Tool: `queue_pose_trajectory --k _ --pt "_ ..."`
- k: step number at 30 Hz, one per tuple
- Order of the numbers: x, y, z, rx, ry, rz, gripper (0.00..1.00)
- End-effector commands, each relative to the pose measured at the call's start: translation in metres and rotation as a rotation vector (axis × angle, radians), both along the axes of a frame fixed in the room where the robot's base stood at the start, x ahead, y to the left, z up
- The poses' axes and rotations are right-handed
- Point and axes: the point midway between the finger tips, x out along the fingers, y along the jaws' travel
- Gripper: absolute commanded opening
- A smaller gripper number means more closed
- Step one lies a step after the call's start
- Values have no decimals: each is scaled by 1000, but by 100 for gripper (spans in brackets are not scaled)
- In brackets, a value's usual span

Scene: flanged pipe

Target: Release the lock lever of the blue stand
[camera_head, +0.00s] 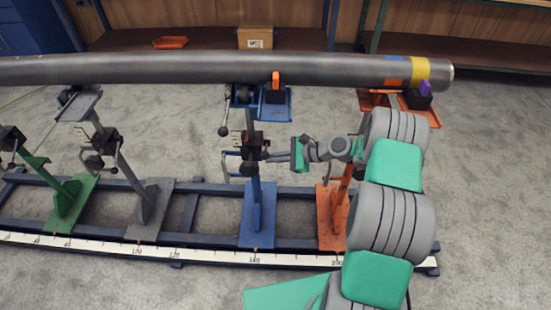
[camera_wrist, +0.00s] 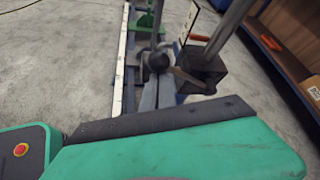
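The blue stand (camera_head: 258,205) stands upright on the rail frame, with a dark lock block (camera_head: 253,140) on its post. The block also shows in the wrist view (camera_wrist: 203,70), with a thin brownish lever (camera_wrist: 190,79) reaching left from it. A dark round knob (camera_wrist: 158,61) is beside the block. My gripper (camera_head: 268,157) points left at the stand, just below and right of the block. In the wrist view its two fingers (camera_wrist: 158,82) lie close together and look shut, with their tips at the knob. I cannot tell whether they touch it.
A long grey pipe (camera_head: 180,68) lies above the stands. An orange stand (camera_head: 333,215) is close on the right, under my arm. Grey (camera_head: 150,205) and green (camera_head: 67,198) stands are to the left. A white measuring strip (camera_head: 200,254) runs along the front of the frame.

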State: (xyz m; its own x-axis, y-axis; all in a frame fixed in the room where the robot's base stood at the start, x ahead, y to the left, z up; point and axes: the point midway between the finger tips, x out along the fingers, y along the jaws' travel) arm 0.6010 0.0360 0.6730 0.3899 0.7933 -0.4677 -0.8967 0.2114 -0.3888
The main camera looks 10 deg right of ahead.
Motion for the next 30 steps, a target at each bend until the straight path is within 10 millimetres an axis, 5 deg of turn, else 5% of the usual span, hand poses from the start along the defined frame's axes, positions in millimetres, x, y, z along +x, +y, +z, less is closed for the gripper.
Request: queue_pose_trajectory --k 22,26,30 --pt "4 -2 11 3 -10 0 0" --pt "4 -3 -1 2 -7 1 0" --pt "3 -6 -33 2 0 3 0"
